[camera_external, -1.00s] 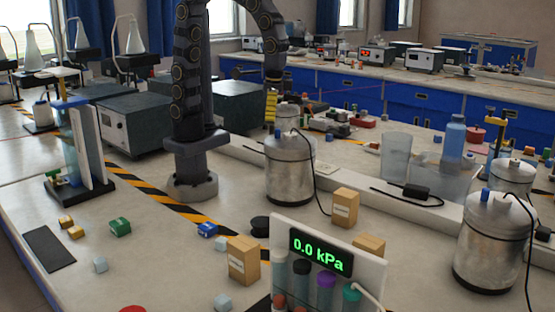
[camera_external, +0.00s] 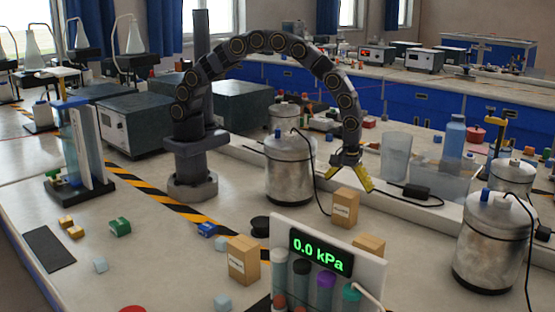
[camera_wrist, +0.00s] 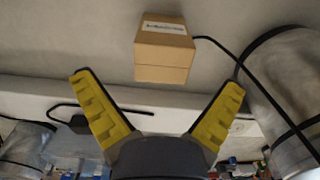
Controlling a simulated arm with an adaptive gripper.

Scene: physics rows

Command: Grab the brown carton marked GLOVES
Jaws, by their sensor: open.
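Three brown cartons stand on the bench in the external view: one just below my gripper (camera_external: 345,207), one at the front left of it (camera_external: 243,262), and one behind the pressure display (camera_external: 369,245). Their labels are too small to read there, so I cannot tell which is marked GLOVES. My gripper (camera_external: 349,184) is open and empty, its yellow fingers spread just above the nearest carton. In the wrist view one carton (camera_wrist: 162,50) with a blurred white label lies beyond the spread fingertips, roughly centred between them.
A steel canister (camera_external: 290,172) with a black cable stands left of my gripper. Another canister (camera_external: 492,245) is at the right. The pressure display (camera_external: 320,252) stands in front with capped tubes. A white raised strip (camera_external: 420,215) with a black adapter runs behind the cartons.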

